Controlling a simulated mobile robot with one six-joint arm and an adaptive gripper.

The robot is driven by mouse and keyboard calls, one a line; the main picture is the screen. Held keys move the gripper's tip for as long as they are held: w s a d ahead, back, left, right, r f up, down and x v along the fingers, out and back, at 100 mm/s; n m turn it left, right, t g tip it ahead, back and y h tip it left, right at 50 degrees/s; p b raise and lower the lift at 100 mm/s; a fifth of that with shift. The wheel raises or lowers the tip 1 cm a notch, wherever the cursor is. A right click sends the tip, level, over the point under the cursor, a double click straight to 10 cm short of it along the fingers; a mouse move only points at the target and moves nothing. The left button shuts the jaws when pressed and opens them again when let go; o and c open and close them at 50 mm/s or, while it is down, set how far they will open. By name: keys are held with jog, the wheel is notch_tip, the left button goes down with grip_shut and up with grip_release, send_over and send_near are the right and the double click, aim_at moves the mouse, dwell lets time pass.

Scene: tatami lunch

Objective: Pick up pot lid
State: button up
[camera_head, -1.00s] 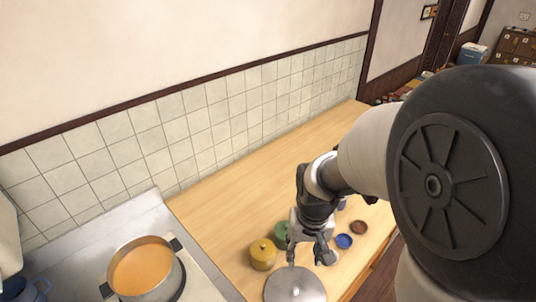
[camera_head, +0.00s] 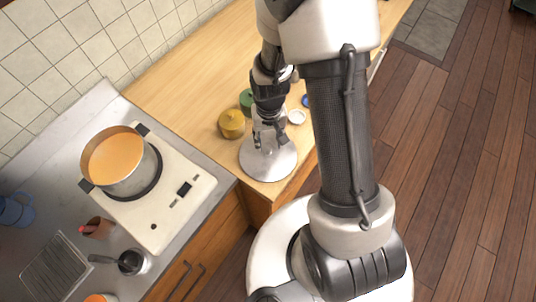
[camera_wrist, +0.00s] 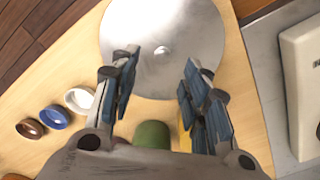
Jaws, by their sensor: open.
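The pot lid (camera_head: 270,163) is a round, silver metal disc lying on the wooden counter near its front edge. In the wrist view the lid (camera_wrist: 195,65) fills the upper middle, with a small knob at its centre. My gripper (camera_head: 270,143) is over the lid, pointing down at it. In the wrist view my gripper (camera_wrist: 160,75) is open, with its two fingers apart and the knob showing between and beyond the fingertips. Nothing is between the fingers. Whether the fingertips touch the lid cannot be told.
A yellow pot (camera_head: 231,124) and a green pot (camera_head: 246,99) stand close behind the lid. Small bowls, including a white one (camera_head: 296,117), sit to the right. A pot of orange soup (camera_head: 118,160) stands on the stove (camera_head: 190,205) at left.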

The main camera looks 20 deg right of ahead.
aim_at(268, 150)
jog(key=f+b, duration=0.1)
jog(key=f, duration=0.4)
jog(key=shift+a+f, duration=0.2)
jog(key=shift+c, duration=0.4)
grip_shut()
